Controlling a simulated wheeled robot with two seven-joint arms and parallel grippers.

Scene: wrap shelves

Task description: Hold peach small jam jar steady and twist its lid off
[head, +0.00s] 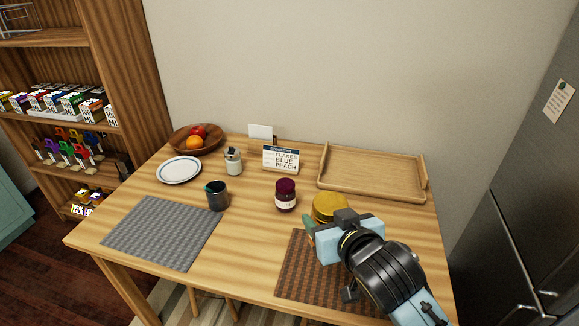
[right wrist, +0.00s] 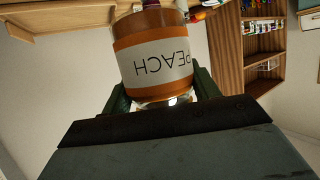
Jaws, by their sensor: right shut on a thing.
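The peach small jam jar (right wrist: 155,55) is orange with a white label reading PEACH, upside down in the right wrist view. My right gripper (right wrist: 163,98) is shut on the jar at its shiny, pale end, one green finger on each side. In the head view a round golden-yellow top (head: 330,207) shows beside my right gripper (head: 316,228), above the brown mat; it looks like part of the same jar. The gripper hides much of it there. I cannot tell whether the jar touches the table. My left gripper is not in view.
A dark purple jar (head: 285,196) stands left of the gripper. A dark mug (head: 216,195), white plate (head: 179,169), fruit bowl (head: 178,143) and lettered sign (head: 281,160) lie farther left or back. An empty wooden tray (head: 372,190) is behind. The grey mat (head: 162,232) is clear.

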